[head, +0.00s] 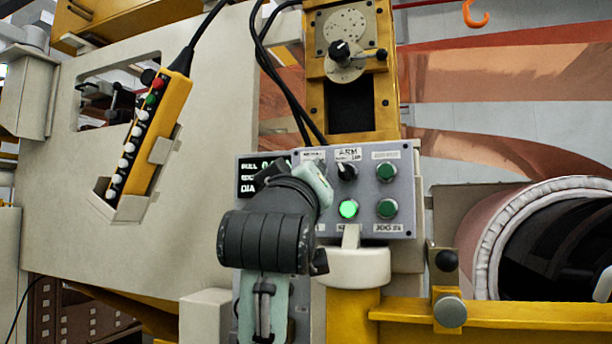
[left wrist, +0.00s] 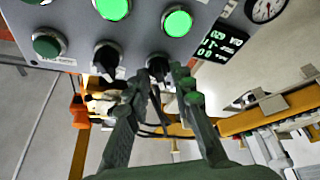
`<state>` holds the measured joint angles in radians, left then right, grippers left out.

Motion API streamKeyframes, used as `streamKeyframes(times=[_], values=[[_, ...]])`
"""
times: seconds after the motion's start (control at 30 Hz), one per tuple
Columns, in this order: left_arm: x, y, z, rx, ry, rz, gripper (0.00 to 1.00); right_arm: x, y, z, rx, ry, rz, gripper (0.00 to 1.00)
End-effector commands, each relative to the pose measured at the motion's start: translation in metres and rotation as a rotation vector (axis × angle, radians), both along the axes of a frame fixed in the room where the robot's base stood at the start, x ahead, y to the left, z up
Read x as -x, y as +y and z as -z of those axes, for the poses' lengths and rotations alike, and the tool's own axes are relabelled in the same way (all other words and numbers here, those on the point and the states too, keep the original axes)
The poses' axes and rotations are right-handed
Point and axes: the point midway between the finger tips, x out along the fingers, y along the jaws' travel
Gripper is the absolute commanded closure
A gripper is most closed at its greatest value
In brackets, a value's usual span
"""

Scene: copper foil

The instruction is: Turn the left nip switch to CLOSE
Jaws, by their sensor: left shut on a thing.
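The grey control panel (head: 415,180) stands in the middle of the head view, with a dark readout (head: 249,172) at its left. My left gripper (head: 305,178) is in front of the panel's left part and hides the left nip switch there. In the left wrist view the panel appears turned over. There the left nip switch (left wrist: 158,66) is a black knob between the fingertips of my left gripper (left wrist: 159,82), which is shut on it. Its pointer setting cannot be read. My right gripper is not in view.
Beside it is another black selector switch (head: 347,171), labelled ARM. A lit green button (head: 348,209) and two dark green buttons (head: 386,172) are close by. A yellow pendant (head: 150,135) hangs at the left.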

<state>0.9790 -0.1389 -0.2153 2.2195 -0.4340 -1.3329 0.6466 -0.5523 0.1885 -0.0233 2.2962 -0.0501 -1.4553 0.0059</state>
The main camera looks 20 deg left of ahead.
Motion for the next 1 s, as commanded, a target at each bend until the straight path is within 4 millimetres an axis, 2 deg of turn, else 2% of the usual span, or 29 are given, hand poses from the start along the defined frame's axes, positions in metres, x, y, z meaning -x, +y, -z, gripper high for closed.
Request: streamKeyframes(times=[0.1, 0.43, 0.8, 1.0], values=[[0.0, 0.0, 0.001, 0.0, 0.002, 0.0, 0.72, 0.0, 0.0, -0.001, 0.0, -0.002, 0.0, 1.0], [0.005, -0.001, 0.002, 0.0, 0.0, 0.001, 0.72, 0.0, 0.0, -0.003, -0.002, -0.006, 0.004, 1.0], [0.058, -0.011, 0.021, 0.001, 0.0, 0.003, 0.72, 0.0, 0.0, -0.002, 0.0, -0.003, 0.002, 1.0], [0.07, -0.013, 0.025, 0.0, 0.002, 0.001, 0.72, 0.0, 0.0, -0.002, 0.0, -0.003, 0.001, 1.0]])
